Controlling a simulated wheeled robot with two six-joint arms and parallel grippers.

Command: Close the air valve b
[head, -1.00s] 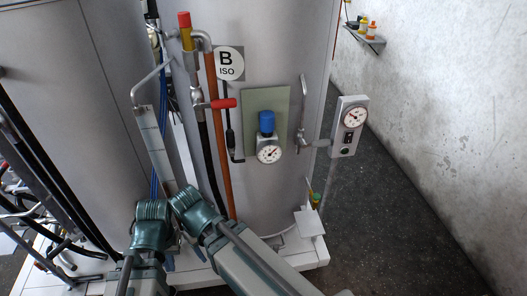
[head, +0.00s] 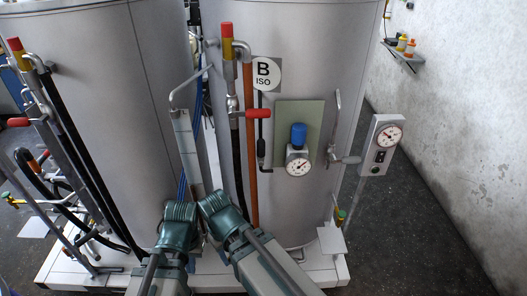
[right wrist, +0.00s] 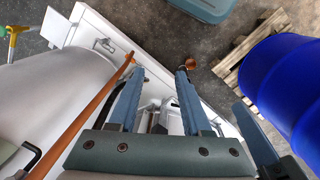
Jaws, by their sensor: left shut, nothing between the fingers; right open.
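The tank marked B ISO (head: 266,74) stands in the middle of the head view. Beside its label a valve with a red lever (head: 258,113) sits on a vertical pipe, the lever lying sideways. A small yellow and green valve (head: 340,215) is low at the tank's right side. Nothing in view is labelled air valve b. My left gripper (head: 180,211) is shut and empty, low in front of the tanks, apart from the red lever. My right gripper (head: 217,204) is close beside it. The right wrist view shows its two fingers (right wrist: 156,100) apart with nothing between them.
A gauge with a blue knob (head: 298,150) and a gauge box (head: 382,145) are on the right. Another tank with pipes and a red lever (head: 18,122) stands left. A blue drum (right wrist: 290,85) on a pallet shows in the right wrist view. Floor beside the wall is clear.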

